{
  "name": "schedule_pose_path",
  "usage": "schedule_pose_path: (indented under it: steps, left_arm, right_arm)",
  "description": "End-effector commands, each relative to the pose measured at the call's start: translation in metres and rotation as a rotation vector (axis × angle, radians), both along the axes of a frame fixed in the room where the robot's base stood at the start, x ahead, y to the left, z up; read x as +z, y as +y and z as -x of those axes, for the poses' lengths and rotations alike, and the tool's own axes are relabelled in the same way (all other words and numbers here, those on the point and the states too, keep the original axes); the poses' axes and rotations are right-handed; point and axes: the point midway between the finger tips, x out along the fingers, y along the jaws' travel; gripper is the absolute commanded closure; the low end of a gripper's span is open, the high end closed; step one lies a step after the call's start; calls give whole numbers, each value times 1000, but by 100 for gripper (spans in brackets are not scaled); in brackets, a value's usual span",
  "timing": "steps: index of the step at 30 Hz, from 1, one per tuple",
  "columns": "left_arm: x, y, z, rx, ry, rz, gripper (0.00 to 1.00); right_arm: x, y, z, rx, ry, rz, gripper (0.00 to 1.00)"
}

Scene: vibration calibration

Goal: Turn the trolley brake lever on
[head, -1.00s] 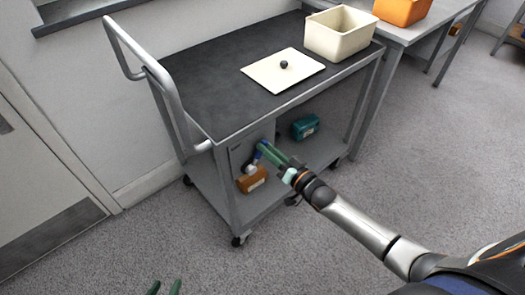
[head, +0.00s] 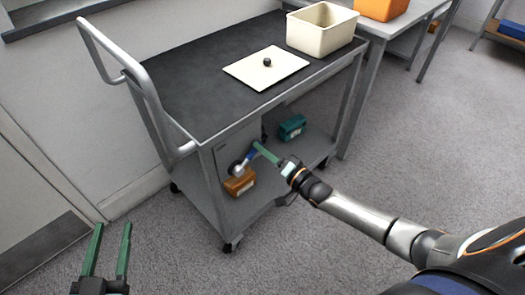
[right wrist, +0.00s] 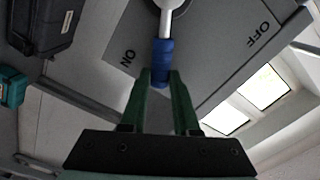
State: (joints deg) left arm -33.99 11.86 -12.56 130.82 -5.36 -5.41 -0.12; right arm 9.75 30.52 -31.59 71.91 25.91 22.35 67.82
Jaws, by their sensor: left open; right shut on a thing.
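The trolley (head: 205,100) stands in the middle of the head view with a grey panel (head: 225,150) under its top. The brake lever (head: 241,166) on that panel has a pale shaft and a blue grip. In the right wrist view, its blue grip (right wrist: 162,60) sits between the fingertips of my right gripper (right wrist: 162,82), which is shut on it. The lever lies close to the ON mark (right wrist: 128,57) and away from the OFF mark (right wrist: 264,35). The right gripper (head: 262,152) also shows in the head view. My left gripper (head: 109,245) is open and empty, low at the left.
An orange-brown box (head: 240,183) and a teal box (head: 292,127) sit on the lower shelf. A white plate (head: 250,75) with a dark knob and a cream bin (head: 322,28) are on top. The trolley's handle (head: 140,85) rises at the left. The floor in front is clear.

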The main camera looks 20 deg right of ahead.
Motion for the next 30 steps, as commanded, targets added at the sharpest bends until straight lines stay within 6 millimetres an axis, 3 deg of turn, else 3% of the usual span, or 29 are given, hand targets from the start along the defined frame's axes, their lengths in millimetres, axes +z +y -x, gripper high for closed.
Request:
schedule_pose_path:
  steps: [9,10,18,30]
  left_arm:
    - [1,0,0,0,-3,0,50]
    - [1,0,0,0,-3,0,50]
    - [1,0,0,1,-2,0,50]
    - [-2,0,0,2,25,2,50]
  right_arm:
    - [-2,0,1,-2,8,-9,100]
    - [-2,0,1,-2,8,-9,68]
    - [-1,0,0,-1,5,-7,40]
    - [-1,-3,9,-1,6,-4,40]
